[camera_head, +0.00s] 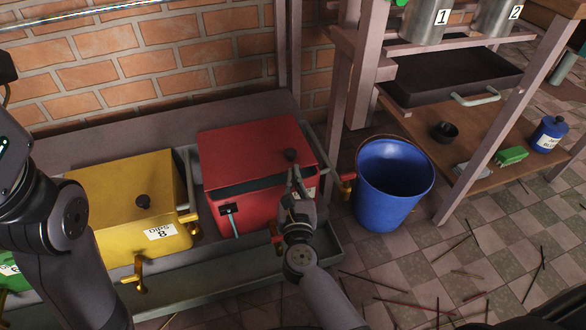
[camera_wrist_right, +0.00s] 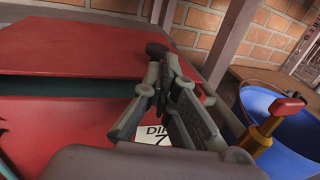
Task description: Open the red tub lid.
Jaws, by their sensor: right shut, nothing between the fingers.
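The red tub (camera_head: 258,210) stands in a grey trough, and its red lid (camera_head: 250,148) is raised a little at the front, with a dark gap under its edge. The gap also shows in the right wrist view, below the lid (camera_wrist_right: 75,45). A dark knob (camera_head: 290,155) sits at the lid's front right. My right gripper (camera_head: 296,176) is shut and empty at the lid's front edge, just below the knob; its fingertips (camera_wrist_right: 160,65) look very near or touching the knob, I cannot tell which. My left arm shows at the left, but its gripper is not in view.
A yellow tub (camera_head: 115,190) with a brass tap stands left of the red one. A blue bucket (camera_head: 390,185) stands on the tiled floor to the right, near a red-handled tap (camera_head: 347,182). A wooden rack (camera_head: 480,165) holds trays and cans. Sticks litter the floor.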

